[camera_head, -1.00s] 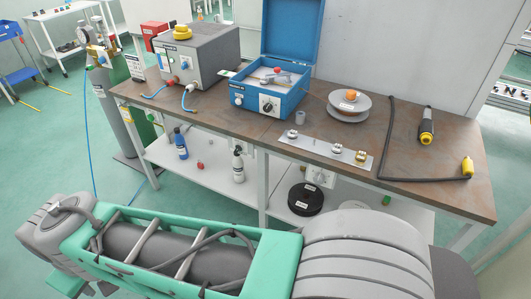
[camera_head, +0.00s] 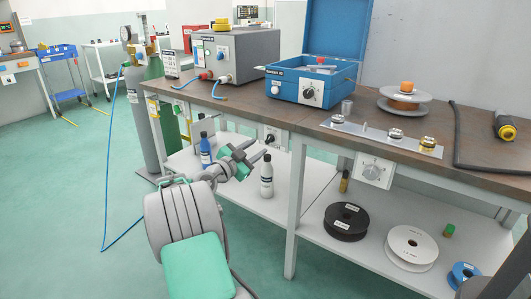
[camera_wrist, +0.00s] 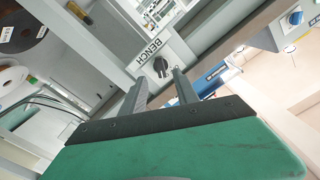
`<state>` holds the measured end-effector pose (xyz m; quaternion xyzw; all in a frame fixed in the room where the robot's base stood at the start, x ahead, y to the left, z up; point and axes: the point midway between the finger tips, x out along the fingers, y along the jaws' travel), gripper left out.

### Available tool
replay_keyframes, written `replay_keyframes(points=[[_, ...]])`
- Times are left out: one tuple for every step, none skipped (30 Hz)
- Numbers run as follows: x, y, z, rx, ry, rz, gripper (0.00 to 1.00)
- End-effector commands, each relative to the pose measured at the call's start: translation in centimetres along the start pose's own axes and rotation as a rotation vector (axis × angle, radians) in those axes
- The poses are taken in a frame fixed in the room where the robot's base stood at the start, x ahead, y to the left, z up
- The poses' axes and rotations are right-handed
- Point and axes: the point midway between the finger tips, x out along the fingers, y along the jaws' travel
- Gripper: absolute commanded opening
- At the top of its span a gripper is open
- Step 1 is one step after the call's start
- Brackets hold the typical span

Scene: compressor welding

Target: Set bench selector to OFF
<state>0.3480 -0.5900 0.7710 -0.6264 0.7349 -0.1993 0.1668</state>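The bench selector is a white box with a black rotary knob (camera_head: 270,138) on the front of the workbench, under its top edge. In the wrist view the same knob (camera_wrist: 161,67) sits beside the word BENCH, just beyond my fingertips. I cannot read its position marks. My gripper (camera_head: 258,148) is in front of the bench near this box. In the wrist view its two fingers (camera_wrist: 158,84) are spread apart with nothing between them. I see no contact with the knob.
A second dial box (camera_head: 373,171) hangs further right. The workbench (camera_head: 285,113) carries a grey welder (camera_head: 236,56) and a blue case (camera_head: 312,90). Bottles (camera_head: 267,178) and spools (camera_head: 346,222) stand on the lower shelf. Gas cylinders (camera_head: 146,120) stand at left.

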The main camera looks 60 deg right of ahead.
Motion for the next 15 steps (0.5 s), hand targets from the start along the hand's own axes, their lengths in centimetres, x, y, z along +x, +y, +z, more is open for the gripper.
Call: replay_keyframes(points=[[1.1, 0.1, 0.0, 0.001, 0.001, 0.003, 0.36], [1.7, 0.2, 0.0, 0.0, 0.001, 0.004, 0.36], [2.5, 0.2, 0.1, 0.001, 0.0, 0.004, 0.36], [3.1, 0.2, 0.1, -0.001, 0.0, 0.004, 0.36], [3.6, 0.2, 0.1, 0.0, -0.001, 0.003, 0.36], [4.3, 0.1, 0.1, 0.0, -0.001, 0.003, 0.36], [4.7, 0.2, 0.1, -0.001, -0.002, 0.004, 0.36], [5.0, 0.1, 0.1, -0.001, -0.003, 0.003, 0.36], [5.4, 0.0, 0.0, 0.0, -0.002, 0.002, 0.36], [5.6, 0.0, 0.0, -0.001, -0.002, 0.001, 0.36], [5.8, 0.0, 0.0, -0.002, -0.003, 0.001, 0.36], [5.9, 0.0, 0.0, -0.002, -0.004, 0.001, 0.36], [5.9, 0.0, 0.0, -0.002, -0.004, 0.0, 0.36], [5.9, -0.1, 0.0, -0.002, -0.004, 0.0, 0.36], [5.9, -0.1, 0.0, -0.002, -0.005, 0.0, 0.36]])
